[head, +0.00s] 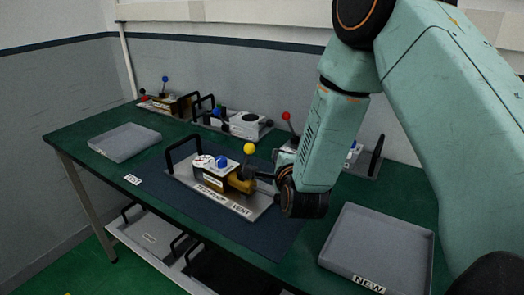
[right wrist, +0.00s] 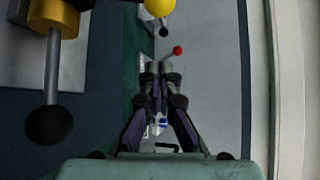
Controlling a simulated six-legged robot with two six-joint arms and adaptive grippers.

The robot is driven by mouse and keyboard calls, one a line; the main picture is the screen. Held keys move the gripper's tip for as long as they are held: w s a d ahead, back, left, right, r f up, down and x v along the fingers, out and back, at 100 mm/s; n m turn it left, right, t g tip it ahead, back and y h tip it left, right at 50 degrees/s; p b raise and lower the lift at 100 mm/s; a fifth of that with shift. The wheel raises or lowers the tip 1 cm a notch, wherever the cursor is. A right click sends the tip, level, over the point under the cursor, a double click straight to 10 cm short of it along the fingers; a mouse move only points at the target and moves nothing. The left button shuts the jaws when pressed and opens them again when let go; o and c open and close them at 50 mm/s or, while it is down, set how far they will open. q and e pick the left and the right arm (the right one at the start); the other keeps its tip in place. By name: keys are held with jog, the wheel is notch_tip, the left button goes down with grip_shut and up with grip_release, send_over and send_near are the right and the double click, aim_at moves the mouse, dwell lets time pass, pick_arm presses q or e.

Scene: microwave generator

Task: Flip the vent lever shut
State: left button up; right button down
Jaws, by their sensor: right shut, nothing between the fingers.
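The test pump unit (head: 212,187) sits on a dark mat, with a gauge, a blue knob, a brass-coloured body (head: 240,184) and a "VENT" label on its front edge. A metal lever with a black ball knob (right wrist: 48,125) sticks out from the brass body in the right wrist view; I take it for the vent lever. A yellow ball knob (head: 249,148) rises behind; it also shows in the right wrist view (right wrist: 160,7). My right gripper (right wrist: 152,72) is shut and empty, right of the black knob and apart from it there. My left gripper is out of view.
A grey tray marked "NEW" (head: 378,245) stands at the front right, an empty grey tray (head: 124,142) at the far left. Other units with levers (head: 240,124) line the back of the green table. A black handle (head: 184,150) rises at the pump's left end.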

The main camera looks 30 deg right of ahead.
aim_at(247, 157)
jog(key=w+a, duration=0.1)
jog(key=w, duration=0.1)
jog(key=w+a, duration=0.1)
jog(key=w, duration=0.1)
jog(key=shift+w+a+p, duration=0.1)
jog(key=shift+a+p, duration=0.2)
jog(key=shift+p, duration=0.1)
dwell(0.4)
jog(key=shift+a+r+t+b, duration=0.1)
jog(key=shift+a+t+b, duration=0.15)
jog(key=shift+b, duration=0.25)
